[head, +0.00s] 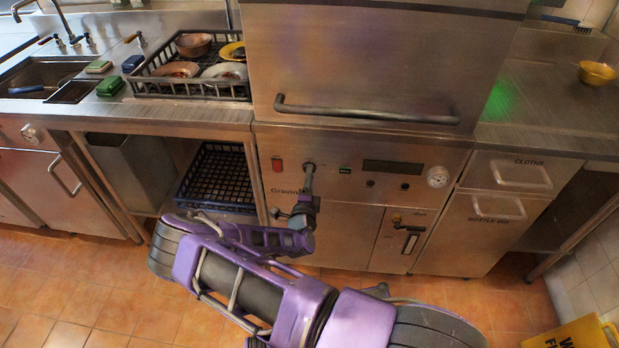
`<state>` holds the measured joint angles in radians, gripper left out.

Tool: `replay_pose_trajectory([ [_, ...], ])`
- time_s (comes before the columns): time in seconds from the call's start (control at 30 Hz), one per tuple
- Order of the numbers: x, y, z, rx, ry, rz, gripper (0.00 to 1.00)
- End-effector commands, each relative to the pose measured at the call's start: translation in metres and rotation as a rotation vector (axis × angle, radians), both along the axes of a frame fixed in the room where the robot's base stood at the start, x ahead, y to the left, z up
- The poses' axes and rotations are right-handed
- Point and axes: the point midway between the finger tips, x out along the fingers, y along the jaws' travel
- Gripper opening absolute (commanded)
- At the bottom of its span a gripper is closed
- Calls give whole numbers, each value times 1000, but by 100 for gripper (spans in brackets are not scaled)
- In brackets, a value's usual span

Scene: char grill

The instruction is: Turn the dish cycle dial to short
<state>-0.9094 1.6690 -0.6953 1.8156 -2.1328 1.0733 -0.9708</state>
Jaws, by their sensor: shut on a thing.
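The dish cycle dial (309,167) is a small dark round knob on the left part of the steel dishwasher's control panel, right of a red switch. My gripper (308,178) reaches up to the dial from below and is shut on it. The fingers cover much of the dial, so its pointer and markings cannot be read. My purple arm comes in from the bottom right and bends up to the panel.
The dishwasher hood (362,60) has a long bar handle (367,111) above the panel. The panel also holds a red switch (277,165), a dark display (393,167) and a round gauge (438,177). A dish rack (190,88) stands on the left counter. A yellow floor sign (577,335) stands bottom right.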

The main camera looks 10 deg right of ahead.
Motion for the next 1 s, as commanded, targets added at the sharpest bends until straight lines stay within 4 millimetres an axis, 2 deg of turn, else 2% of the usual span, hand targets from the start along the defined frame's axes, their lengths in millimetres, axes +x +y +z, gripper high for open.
replay_pose_trajectory([
  [0.13,-1,-1,-1,-2,3,-1,0],
  [0.17,-1,-1,-1,-2,3,-1,48],
  [0.3,-1,-1,-1,-1,3,-1,73],
  [0.33,-1,-1,-1,-1,3,-1,76],
  [0.6,-1,0,0,0,1,0,76],
  [0.73,-8,3,0,0,1,1,76],
  [0.87,-29,10,0,-2,4,2,76],
  [1.0,-61,21,1,-1,3,2,76],
])
